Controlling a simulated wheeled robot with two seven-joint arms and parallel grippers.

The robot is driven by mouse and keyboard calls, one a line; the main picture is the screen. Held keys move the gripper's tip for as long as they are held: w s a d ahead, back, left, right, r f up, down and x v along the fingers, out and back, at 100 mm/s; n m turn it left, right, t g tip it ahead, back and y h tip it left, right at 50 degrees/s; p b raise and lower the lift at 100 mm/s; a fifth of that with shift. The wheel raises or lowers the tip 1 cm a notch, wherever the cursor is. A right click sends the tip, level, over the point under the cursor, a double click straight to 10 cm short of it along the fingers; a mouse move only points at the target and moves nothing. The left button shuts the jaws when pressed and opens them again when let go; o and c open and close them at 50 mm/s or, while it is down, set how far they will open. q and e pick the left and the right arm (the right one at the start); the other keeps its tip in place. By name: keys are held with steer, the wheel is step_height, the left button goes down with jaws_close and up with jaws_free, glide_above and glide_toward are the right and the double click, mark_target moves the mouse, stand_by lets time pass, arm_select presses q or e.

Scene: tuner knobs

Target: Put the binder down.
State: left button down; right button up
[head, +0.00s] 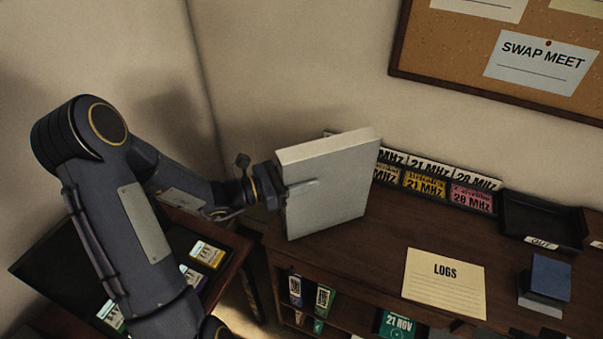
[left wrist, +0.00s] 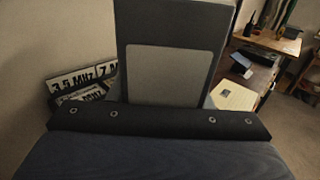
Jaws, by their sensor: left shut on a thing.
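A pale grey-white binder (head: 335,185) stands upright, slightly tilted, at the left end of the wooden desk in the head view. In the left wrist view the binder (left wrist: 170,75) rises dark grey with a paler panel, straight ahead of the wrist. Its lower edge is close to the desk top; I cannot tell whether it touches. My right gripper is in neither view.
A rack of MHz cards (head: 430,180) stands behind the binder along the wall. A LOGS sheet (head: 444,283), a blue box (head: 549,277) and a black OUT tray (head: 540,222) lie to the right. Bare desk (head: 375,245) lies between binder and sheet. Shelves below hold several small items.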

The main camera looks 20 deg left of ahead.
arm_select(q)
steer(key=shift+r, duration=0.1)
steer(key=shift+f, duration=0.2)
steer(key=c, duration=0.7)
jaws_free()
steer(key=shift+r, duration=0.1)
